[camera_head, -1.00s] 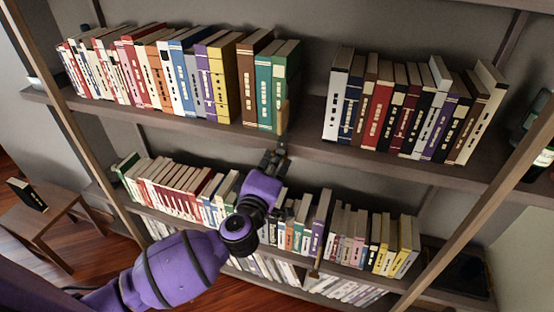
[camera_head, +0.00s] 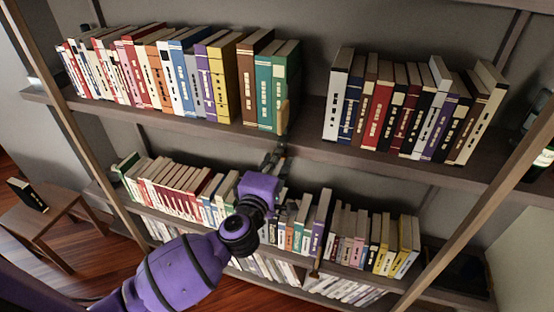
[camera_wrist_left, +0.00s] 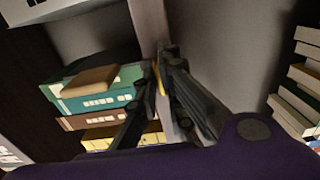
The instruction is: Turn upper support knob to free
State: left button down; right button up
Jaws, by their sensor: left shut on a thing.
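The upper support (camera_head: 283,116) is a tan wooden upright on the upper shelf, against the end of the green books. In the left wrist view its tan block (camera_wrist_left: 92,80) lies beside the green book. My left gripper (camera_head: 279,151) reaches up to the front edge of the upper shelf, just below the support. Its dark fingers also show in the left wrist view (camera_wrist_left: 158,72), close together. It is shut on the knob, which is mostly hidden by the fingers, so I cannot tell its setting. My right gripper is not in view.
The upper shelf (camera_head: 312,147) has a book row on each side of a gap. The lower shelf books (camera_head: 318,220) stand close below and right of my left wrist. Another small wooden support (camera_head: 315,268) shows lower down. A wooden post (camera_head: 490,200) stands at right.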

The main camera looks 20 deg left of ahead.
pick_arm(q)
jog(key=c, duration=1.9)
grip_release()
jog(key=shift+o, duration=0.2)
jog(key=s, duration=1.2)
jog(key=shift+a, duration=0.2)
